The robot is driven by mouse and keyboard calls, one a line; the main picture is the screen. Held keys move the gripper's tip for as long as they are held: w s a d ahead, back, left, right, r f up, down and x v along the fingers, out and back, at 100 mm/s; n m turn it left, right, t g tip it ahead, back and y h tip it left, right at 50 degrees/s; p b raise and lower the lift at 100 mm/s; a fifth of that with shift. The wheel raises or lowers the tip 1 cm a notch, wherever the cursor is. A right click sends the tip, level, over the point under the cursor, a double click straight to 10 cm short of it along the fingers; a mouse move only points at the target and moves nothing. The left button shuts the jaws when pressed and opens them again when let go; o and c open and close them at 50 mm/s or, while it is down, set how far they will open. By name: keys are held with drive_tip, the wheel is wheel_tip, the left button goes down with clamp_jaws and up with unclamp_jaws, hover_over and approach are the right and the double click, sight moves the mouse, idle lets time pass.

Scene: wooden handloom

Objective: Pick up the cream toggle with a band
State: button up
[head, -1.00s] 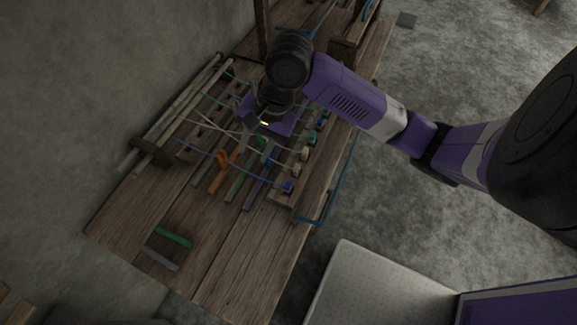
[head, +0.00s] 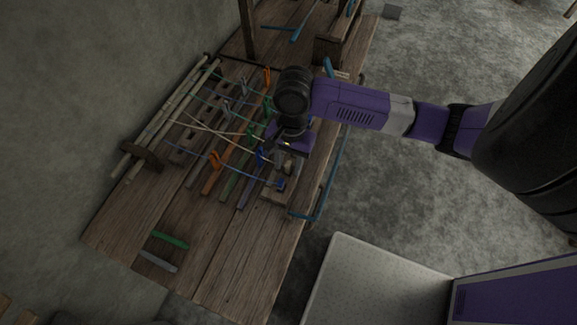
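My gripper (head: 284,160) points down over the near end of the row of toggles on the loom's right side. It is seen from above, and my wrist covers much of the row. A pale, cream-looking toggle (head: 288,169) shows just at the gripper's lower end. I cannot make out a band on it, or whether the fingers touch it. A blue toggle (head: 280,184) sits just nearer than it on the wooden rail. The finger gap is too small and dark to read.
The wooden loom bench (head: 200,255) has a clear near end, apart from a green strip (head: 170,240) and a grey strip (head: 158,261). A blue bent rod (head: 305,216) runs along the right edge.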

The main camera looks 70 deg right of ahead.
sight(289, 163)
clamp_jaws()
idle(0.4)
wheel_tip(289, 163, up, 20)
drive_tip(key=p, duration=0.1)
drive_tip(key=shift+p, duration=0.4)
